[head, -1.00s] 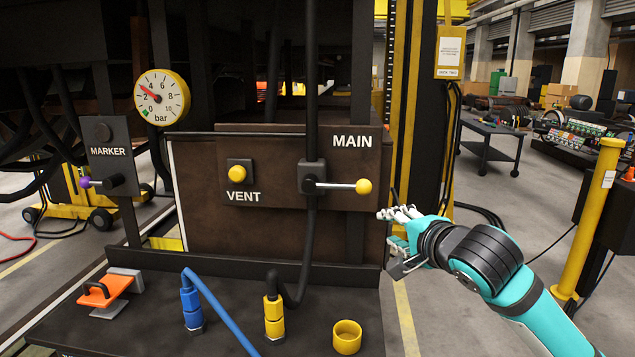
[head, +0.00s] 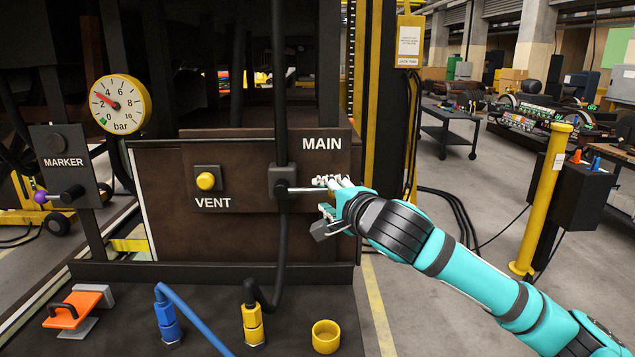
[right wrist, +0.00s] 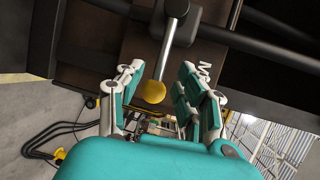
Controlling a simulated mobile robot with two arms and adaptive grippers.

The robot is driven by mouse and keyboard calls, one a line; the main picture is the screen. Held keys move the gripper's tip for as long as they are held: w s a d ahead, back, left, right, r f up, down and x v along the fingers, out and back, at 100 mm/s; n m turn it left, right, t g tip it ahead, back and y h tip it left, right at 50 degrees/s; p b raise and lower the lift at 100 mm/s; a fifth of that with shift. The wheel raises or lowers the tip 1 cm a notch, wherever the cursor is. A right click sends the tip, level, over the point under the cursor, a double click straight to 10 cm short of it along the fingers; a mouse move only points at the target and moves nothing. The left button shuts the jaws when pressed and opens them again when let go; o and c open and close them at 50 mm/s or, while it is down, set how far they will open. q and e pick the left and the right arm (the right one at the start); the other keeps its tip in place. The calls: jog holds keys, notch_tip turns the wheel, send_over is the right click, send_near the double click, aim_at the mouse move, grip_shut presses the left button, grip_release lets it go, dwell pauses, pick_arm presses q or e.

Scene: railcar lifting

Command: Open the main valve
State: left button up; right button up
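The main valve is a dark block with a metal lever (head: 303,190) on the brown panel, under the word MAIN. The lever lies level and points right. Its yellow end knob (right wrist: 151,92) shows in the right wrist view between the spread fingers of my right gripper (right wrist: 165,82), with a gap to the right-hand finger. In the head view my right gripper (head: 330,196) is around the lever's end and mostly hides the knob. It does not appear clamped. My left gripper is not in view.
A yellow vent button (head: 205,181) sits left of the valve. A pressure gauge (head: 120,104) and the MARKER valve (head: 72,192) are further left. Below is a dark shelf with a blue fitting (head: 168,318), a yellow fitting (head: 252,322) and a yellow cup (head: 326,337). A yellow post (head: 541,200) stands at right.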

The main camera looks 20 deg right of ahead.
aim_at(319, 192)
jog(key=p+x, duration=0.1)
jog(key=x, duration=0.4)
grip_shut()
dwell(0.5)
